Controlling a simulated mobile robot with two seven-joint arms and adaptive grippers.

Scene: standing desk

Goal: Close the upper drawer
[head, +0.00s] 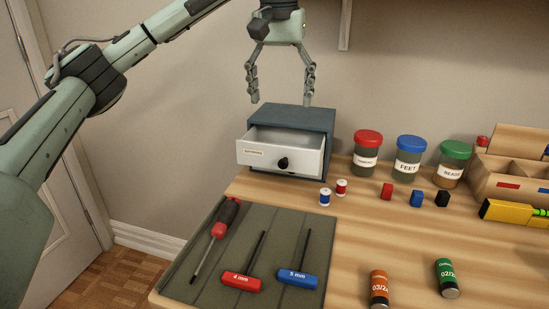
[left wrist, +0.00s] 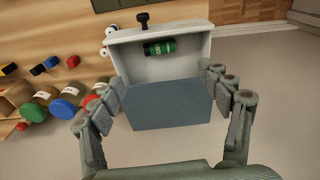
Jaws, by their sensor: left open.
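The drawer (head: 295,155) is pulled out of the small blue-grey cabinet (head: 318,118) at the back left of the desk. It has a white front, a label and a black knob (head: 283,163). The left wrist view looks down into the drawer (left wrist: 185,65); a green cylinder like a battery (left wrist: 160,47) lies inside near the front. My left gripper (head: 281,102) is open and empty, fingers pointing down above the cabinet top. In the left wrist view its fingers (left wrist: 163,84) are spread on either side of the cabinet. My right gripper is not in view.
Jars with red (head: 368,138), blue (head: 411,143) and green (head: 455,149) lids stand right of the cabinet. Two small spools (head: 325,197) stand near the drawer's front right. A tool mat (head: 262,237) with a screwdriver and hex keys lies in front.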

